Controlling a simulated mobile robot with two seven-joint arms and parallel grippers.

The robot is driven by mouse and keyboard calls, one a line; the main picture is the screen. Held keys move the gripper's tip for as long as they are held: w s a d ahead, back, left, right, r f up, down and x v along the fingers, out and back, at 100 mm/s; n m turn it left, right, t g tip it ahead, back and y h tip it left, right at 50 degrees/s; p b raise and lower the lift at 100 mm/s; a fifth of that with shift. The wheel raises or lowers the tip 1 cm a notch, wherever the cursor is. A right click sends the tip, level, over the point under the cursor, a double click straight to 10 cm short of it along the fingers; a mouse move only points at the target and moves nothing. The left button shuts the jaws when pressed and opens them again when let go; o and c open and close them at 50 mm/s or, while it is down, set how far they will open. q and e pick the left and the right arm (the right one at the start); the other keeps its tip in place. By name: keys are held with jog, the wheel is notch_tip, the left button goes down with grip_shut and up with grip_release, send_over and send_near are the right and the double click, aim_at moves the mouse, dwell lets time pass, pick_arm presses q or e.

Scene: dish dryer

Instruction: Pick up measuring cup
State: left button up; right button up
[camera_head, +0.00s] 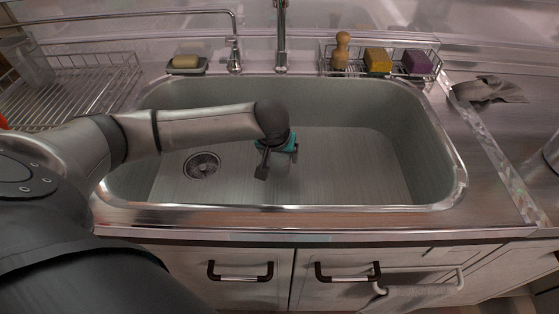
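My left arm reaches in from the left over the sink. Its gripper (268,165) points down into the basin, right of the drain. One dark finger shows clearly; the rest is hidden behind my wrist. A small teal thing (291,146) shows right beside the gripper, partly covered by the wrist. I cannot tell whether it is the measuring cup, or whether the gripper touches it. No measuring cup can be made out for sure. My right gripper is not in view.
The grey sink (350,170) has a drain (202,166) and free floor at right. A faucet (281,40) stands behind it. A wire dish rack (85,85) is at left. A caddy (430,76) holds a brush and sponges. A grey cloth (490,90) lies on the right counter.

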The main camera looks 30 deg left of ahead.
pick_arm(q)
jog(key=c, duration=1.2)
jog(key=shift+r, duration=0.15)
jog(key=shift+r+p, duration=0.35)
jog(key=shift+r, duration=0.35)
jog(key=shift+r+p, duration=3.95)
jog(key=shift+r, duration=5.1)
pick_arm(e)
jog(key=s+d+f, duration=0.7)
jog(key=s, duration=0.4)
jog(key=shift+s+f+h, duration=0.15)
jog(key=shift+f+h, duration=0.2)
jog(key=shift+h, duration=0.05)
